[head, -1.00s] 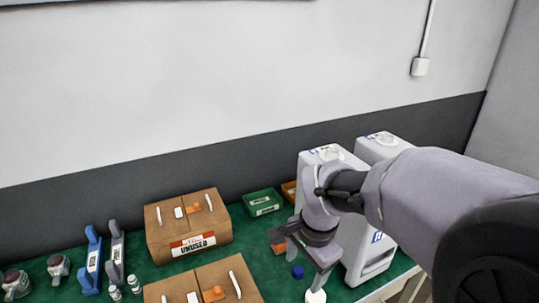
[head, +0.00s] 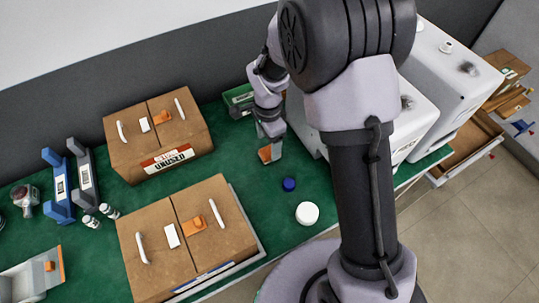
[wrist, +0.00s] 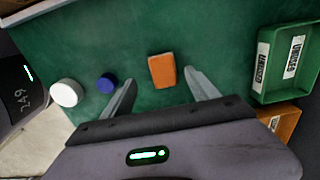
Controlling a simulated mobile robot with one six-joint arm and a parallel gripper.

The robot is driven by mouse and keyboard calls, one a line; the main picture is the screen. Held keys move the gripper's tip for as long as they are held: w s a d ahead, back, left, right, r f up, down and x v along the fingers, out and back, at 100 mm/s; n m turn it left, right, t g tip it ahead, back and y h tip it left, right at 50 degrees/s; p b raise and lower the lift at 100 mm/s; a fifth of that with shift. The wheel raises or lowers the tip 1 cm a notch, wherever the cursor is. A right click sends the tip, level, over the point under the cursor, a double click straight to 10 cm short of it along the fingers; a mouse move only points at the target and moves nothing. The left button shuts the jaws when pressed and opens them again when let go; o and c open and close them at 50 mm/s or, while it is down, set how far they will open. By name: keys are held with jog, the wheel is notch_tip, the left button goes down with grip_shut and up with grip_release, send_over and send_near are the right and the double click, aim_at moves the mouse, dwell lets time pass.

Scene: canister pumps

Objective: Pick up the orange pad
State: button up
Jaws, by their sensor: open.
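The orange pad (head: 265,154) lies flat on the green mat of the table, in front of the green bin. In the wrist view the orange pad (wrist: 162,71) is a small rectangle between the two finger lines. My gripper (wrist: 159,79) is open and empty, with one finger to the left of the pad and one to the right. In the head view my gripper (head: 274,148) points down right beside the pad and hides part of it. I cannot tell how high the fingertips are above the mat.
A blue cap (head: 289,184) and a white cap (head: 307,213) lie nearby. A green bin (wrist: 262,91) and an orange-brown bin (wrist: 288,126) stand to the right in the wrist view. White canister units (head: 430,105) stand close by. Cardboard boxes (head: 130,165) stand left.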

aim_at(270, 147)
jog(key=f, duration=0.1)
jog(key=f+b, duration=0.1)
jog(key=f, duration=0.1)
jog(key=f+b, duration=0.1)
jog(key=f, duration=0.1)
jog(key=shift+w+d, duration=0.2)
jog(key=shift+w, duration=0.2)
jog(key=shift+c, duration=1.1)
jog(key=c, duration=1.2)
jog(key=shift+r+p, duration=0.35)
jog(key=shift+r, duration=0.3)
notch_tip(270, 147, up, 3)
jog(key=shift+f+p, duration=0.2)
jog(key=shift+p, duration=0.5)
jog(key=s, duration=0.5)
jog(key=s+p, duration=0.1)
jog(key=s, duration=0.4)
jog(key=s+r+p, duration=0.1)
jog(key=s, duration=0.5)
jog(key=shift+a+r, duration=0.1)
